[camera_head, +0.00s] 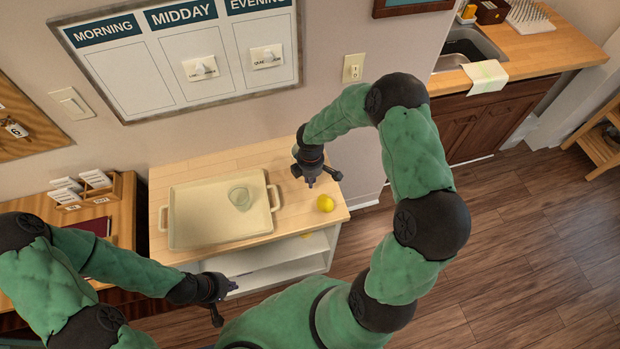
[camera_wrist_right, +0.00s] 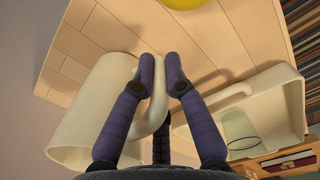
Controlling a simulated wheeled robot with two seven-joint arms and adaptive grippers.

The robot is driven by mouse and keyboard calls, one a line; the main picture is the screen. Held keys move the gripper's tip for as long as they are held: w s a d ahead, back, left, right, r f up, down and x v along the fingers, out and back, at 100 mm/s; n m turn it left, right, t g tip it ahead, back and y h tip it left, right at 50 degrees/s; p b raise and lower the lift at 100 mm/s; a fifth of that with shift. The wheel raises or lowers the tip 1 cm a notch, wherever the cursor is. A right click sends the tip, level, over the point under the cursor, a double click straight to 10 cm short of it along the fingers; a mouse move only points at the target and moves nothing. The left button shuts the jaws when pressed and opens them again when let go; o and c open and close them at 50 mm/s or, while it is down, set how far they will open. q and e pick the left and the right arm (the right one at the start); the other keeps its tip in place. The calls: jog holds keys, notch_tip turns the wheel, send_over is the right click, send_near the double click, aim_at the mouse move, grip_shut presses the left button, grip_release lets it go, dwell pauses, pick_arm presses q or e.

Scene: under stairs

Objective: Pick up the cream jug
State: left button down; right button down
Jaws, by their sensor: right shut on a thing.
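The cream jug (camera_wrist_right: 88,115) is large and pale at the left of the right wrist view. Its curved handle (camera_wrist_right: 158,108) passes between the fingers of my right gripper (camera_wrist_right: 160,72), which is shut on the handle. In the head view my right gripper (camera_head: 325,179) is over the right part of the wooden tabletop, and the jug is hard to make out there. I cannot tell whether the jug touches the tabletop. My left gripper (camera_head: 227,303) is open and empty, in front of the table's front edge.
A cream tray (camera_head: 190,237) with raised handles lies on the wooden tabletop (camera_head: 280,232), holding a greenish glass (camera_head: 240,197). A lemon (camera_head: 325,203) lies near the right edge. A desk with card holders (camera_head: 97,188) stands at left. A wall board (camera_head: 180,60) is behind.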

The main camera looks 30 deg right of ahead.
jog(key=shift+w+r, duration=0.1)
jog(key=shift+r, duration=1.25)
jog(key=s+a+r, duration=0.8)
jog(key=a+r, duration=0.1)
jog(key=a, duration=0.2)
jog(key=shift+s+r+b, duration=0.3)
jog(key=shift+r+b, duration=0.1)
jog(key=shift+b, duration=0.05)
jog(key=shift+a, duration=0.1)
jog(key=c, duration=1.9)
grip_release()
jog(key=shift+c, duration=0.2)
grip_shut()
